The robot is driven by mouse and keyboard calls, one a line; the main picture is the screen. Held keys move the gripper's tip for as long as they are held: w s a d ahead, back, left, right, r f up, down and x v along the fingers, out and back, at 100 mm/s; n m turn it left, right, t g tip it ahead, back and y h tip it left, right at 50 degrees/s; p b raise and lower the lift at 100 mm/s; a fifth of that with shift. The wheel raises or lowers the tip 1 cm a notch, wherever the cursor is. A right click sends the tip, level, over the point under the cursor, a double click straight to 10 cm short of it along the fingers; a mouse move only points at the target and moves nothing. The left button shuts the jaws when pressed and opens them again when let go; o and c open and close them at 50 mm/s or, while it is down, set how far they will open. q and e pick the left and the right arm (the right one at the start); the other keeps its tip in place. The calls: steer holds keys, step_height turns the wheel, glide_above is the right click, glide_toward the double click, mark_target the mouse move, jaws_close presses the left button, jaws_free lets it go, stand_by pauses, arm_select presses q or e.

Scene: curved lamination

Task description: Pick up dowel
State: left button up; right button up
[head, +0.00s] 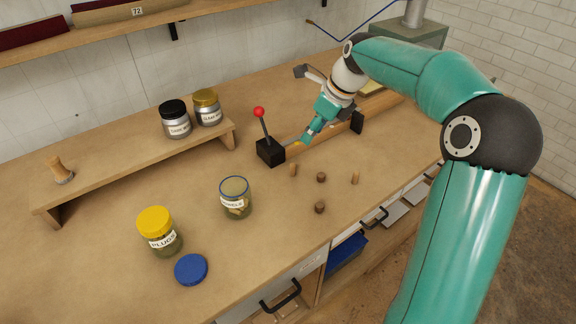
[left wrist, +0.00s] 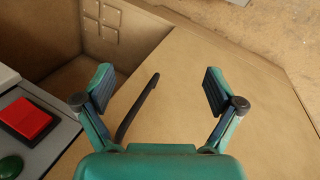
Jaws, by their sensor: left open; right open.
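Two small pale dowels stand on the bench, one on the left (head: 293,169) and one on the right (head: 355,178). Two darker, shorter plug-like pieces (head: 321,177) (head: 319,208) lie near them. A glass jar with a blue rim (head: 235,198) stands open with a few pale pieces inside; its label seems to read "DOWELS". My right gripper (head: 301,143) is open, behind the dowels and beside the black lever block (head: 270,151); its fingertips are small here. My left gripper (left wrist: 160,90) is open and empty in the left wrist view, away from the dowels.
A blue lid (head: 191,269) and a yellow-lidded "PLUGS" jar (head: 159,231) are at the front left. A low wooden shelf (head: 130,165) holds two jars and a brush. A long wooden bar lies behind the dowels. The left wrist view shows a red button (left wrist: 27,119) and a black handle (left wrist: 137,108).

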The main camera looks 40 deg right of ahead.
mark_target(293, 164)
steer(key=x, duration=1)
steer(key=shift+a+b, duration=0.1)
steer(key=shift+b, duration=0.25)
steer(key=shift+s+x, duration=0.1)
steer(key=shift+x, duration=1.2)
steer(key=shift+s+x, duration=0.15)
steer(key=shift+x, duration=1.2)
steer(key=shift+a, duration=0.15)
steer(key=shift+c, duration=0.2)
steer(key=c, duration=0.7)
